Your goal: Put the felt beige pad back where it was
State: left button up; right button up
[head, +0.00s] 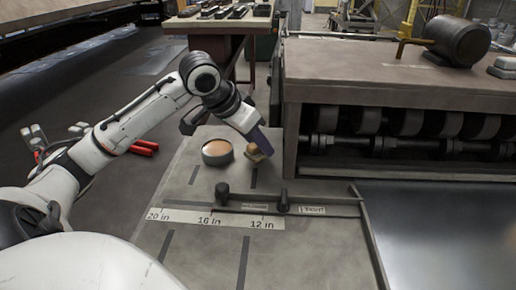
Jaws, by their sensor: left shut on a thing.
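My left arm reaches in from the left, and its gripper (258,146) points down over the grey worktop. The gripper is shut on a small beige block-like pad (255,153), low over the worktop or touching it; I cannot tell which. The fingers hide part of the pad. A round tin (217,153) with a tan-orange top stands just left of the pad, apart from it. My right gripper is out of view.
A ruler strip (215,218) marked in inches and a rail with dark knobs (222,194) lie in front. A roller machine (390,110) stands at right, carrying a dark cylinder (458,42). Red-handled tools (145,147) lie at left. The near worktop is clear.

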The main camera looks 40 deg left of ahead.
pick_arm(q)
jog(key=shift+f, duration=0.45)
jog(key=shift+f, duration=0.1)
jog(key=o, duration=1)
jog(key=shift+s+r, duration=0.15)
jog(key=shift+r, duration=0.25)
jog(key=v, duration=1.1)
jog(key=shift+s+r, duration=0.1)
